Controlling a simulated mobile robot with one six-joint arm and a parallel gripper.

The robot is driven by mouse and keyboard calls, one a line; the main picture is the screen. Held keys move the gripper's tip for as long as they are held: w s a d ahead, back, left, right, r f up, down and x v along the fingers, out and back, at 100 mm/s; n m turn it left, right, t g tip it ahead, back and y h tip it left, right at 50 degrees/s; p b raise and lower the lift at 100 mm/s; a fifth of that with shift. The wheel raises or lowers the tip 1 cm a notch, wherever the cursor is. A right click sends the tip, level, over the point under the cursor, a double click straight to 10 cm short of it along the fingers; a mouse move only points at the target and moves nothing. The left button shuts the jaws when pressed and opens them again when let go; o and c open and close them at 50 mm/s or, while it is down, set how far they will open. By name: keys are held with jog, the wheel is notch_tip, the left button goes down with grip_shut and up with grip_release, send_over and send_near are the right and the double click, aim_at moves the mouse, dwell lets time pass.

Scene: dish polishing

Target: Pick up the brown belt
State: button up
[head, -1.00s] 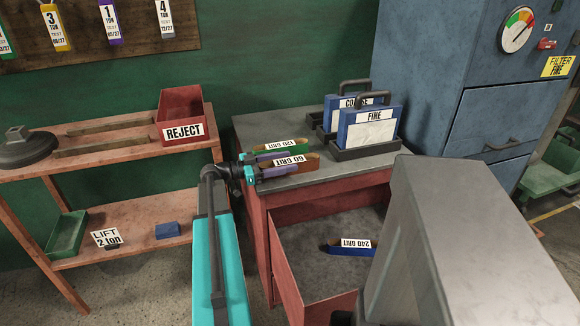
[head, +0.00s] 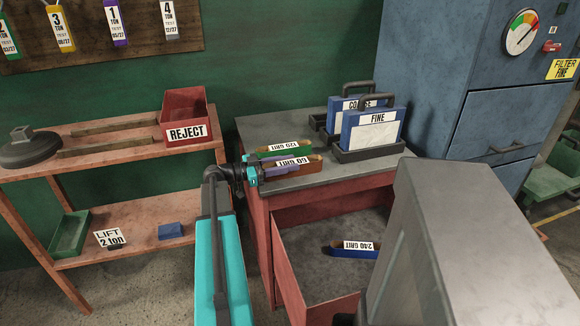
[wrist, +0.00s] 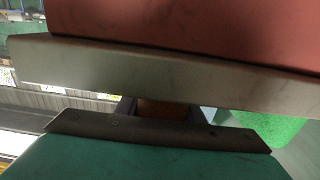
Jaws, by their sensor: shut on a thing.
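The brown belt (head: 310,167), labelled 60 GRIT, lies at the left front of the grey bench top (head: 360,178) in the head view. My gripper (head: 284,166) reaches in from the left and is shut on the belt's left part, partly hiding it. In the wrist view a small brown patch of the belt (wrist: 160,108) shows between dark finger parts. Whether the belt is clear of the bench top cannot be told.
The green 120 GRIT belt (head: 284,148) lies just behind the brown one. The blue 240 GRIT belt (head: 352,251) is in the open drawer (head: 315,275) below. FINE (head: 374,130) and COARSE (head: 340,110) blocks stand at the back right. A red REJECT bin (head: 187,112) sits on the left shelf.

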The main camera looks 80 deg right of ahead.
aim_at(287, 163)
jog(key=shift+r, duration=0.1)
jog(key=shift+r, duration=1.65)
jog(key=w+a+b, duration=0.1)
jog(key=w+a, duration=0.2)
jog(key=a, duration=0.4)
jog(key=w+a+r+b, duration=0.1)
jog(key=w+a, duration=0.2)
jog(key=a, duration=0.5)
jog(key=shift+r, duration=0.25)
jog(key=shift+w, duration=0.2)
